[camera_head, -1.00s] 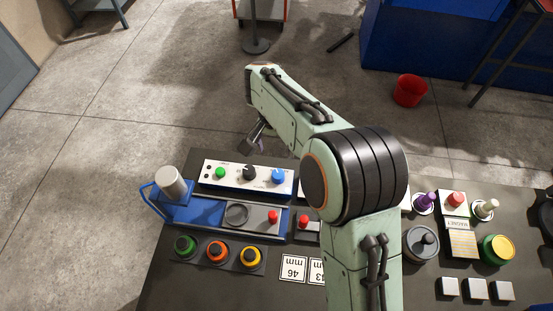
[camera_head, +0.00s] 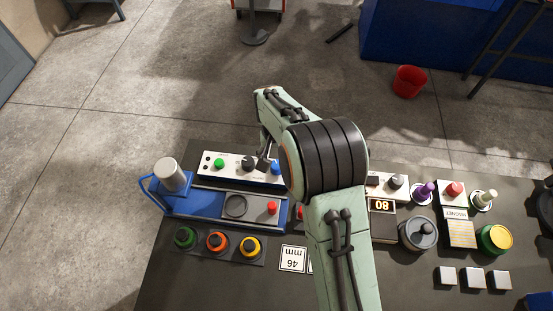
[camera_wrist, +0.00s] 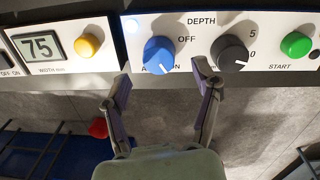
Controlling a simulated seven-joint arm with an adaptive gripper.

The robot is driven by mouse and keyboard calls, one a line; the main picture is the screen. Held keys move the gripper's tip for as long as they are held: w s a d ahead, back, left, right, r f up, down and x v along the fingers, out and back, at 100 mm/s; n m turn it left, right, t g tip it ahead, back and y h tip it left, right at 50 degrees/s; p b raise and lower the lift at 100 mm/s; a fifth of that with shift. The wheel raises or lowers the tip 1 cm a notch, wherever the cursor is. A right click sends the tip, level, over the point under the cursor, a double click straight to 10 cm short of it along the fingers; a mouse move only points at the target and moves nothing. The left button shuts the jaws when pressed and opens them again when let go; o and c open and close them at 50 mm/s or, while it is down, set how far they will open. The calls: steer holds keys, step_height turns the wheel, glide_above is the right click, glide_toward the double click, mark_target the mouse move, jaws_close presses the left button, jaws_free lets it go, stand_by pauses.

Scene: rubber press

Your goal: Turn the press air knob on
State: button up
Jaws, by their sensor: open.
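The blue air knob (camera_wrist: 158,54) is on a white control panel (camera_wrist: 185,80) in the wrist view, with OFF printed to its upper right and ON to its lower right. Its white mark points downward in that view. My gripper (camera_wrist: 161,76) is open, its fingertips apart below the knob, one toward each side; I cannot tell whether they touch anything. The right fingertip is close to the black depth knob (camera_wrist: 230,52). In the head view the blue knob (camera_head: 276,168) is at the panel's right end, with my gripper (camera_head: 264,162) beside it.
A green start button (camera_wrist: 296,44) is right of the depth knob. A yellow knob (camera_wrist: 89,44) and a display reading 75 (camera_wrist: 40,47) are to the left. In the head view, the blue press (camera_head: 180,206) is in front of the panel. My arm hides part of the table.

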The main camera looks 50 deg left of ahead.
mark_target(277, 164)
steer(key=shift+w+f, duration=0.1)
steer(key=shift+f, duration=1.45)
